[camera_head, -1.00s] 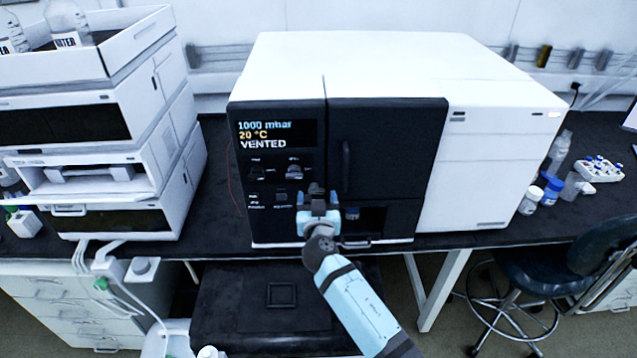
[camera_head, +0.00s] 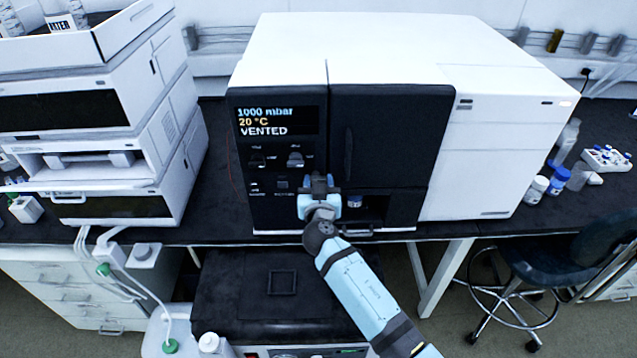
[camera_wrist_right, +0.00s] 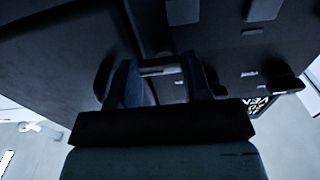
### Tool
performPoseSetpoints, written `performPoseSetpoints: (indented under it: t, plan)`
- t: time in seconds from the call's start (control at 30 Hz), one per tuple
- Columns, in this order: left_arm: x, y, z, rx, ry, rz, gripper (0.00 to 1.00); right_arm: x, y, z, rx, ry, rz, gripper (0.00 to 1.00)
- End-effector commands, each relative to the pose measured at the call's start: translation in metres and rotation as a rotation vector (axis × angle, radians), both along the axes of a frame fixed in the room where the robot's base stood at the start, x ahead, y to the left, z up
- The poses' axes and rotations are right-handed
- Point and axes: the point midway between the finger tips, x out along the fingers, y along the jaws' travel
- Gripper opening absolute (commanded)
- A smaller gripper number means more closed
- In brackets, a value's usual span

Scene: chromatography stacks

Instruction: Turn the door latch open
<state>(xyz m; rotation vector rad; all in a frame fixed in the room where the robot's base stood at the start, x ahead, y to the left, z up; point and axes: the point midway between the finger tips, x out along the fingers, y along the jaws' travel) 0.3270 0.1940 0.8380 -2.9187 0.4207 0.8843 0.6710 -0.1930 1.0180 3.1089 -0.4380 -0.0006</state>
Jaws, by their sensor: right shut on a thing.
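The black-fronted instrument (camera_head: 290,225) stands on the bench, and its tall black door (camera_head: 390,125) looks closed. A dark vertical handle (camera_head: 348,152) runs along the door's left side. My right gripper (camera_head: 319,183) is at the front, at the lower left corner of the door, between the control panel and the door. It is shut on the door latch, which its fingers mostly hide in the head view. In the right wrist view the gripper fingers (camera_wrist_right: 161,75) reach to the dark front, but the latch is too dark to make out. My left gripper is not in view.
Below the door, a small open compartment (camera_head: 377,208) holds a blue-capped vial. The panel display (camera_head: 277,121) reads 1000 mbar, 20 °C, VENTED. White stacked modules (camera_head: 100,170) stand left; small bottles (camera_head: 536,187) stand right. A stool (camera_head: 560,255) is at the lower right.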

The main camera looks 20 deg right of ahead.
Motion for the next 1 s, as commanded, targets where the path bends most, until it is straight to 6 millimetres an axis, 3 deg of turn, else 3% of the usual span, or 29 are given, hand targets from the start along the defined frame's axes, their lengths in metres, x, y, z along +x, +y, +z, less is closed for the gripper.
performPoseSetpoints:
  t: [0.37, 1.0]
  plan:
    - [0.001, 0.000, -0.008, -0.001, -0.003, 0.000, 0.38, 0.000, 0.000, 0.000, -0.118, 0.031, 0.000, 0.21]
    - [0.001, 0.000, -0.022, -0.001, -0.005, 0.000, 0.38, 0.001, 0.001, 0.005, -0.678, 0.193, -0.002, 0.21]
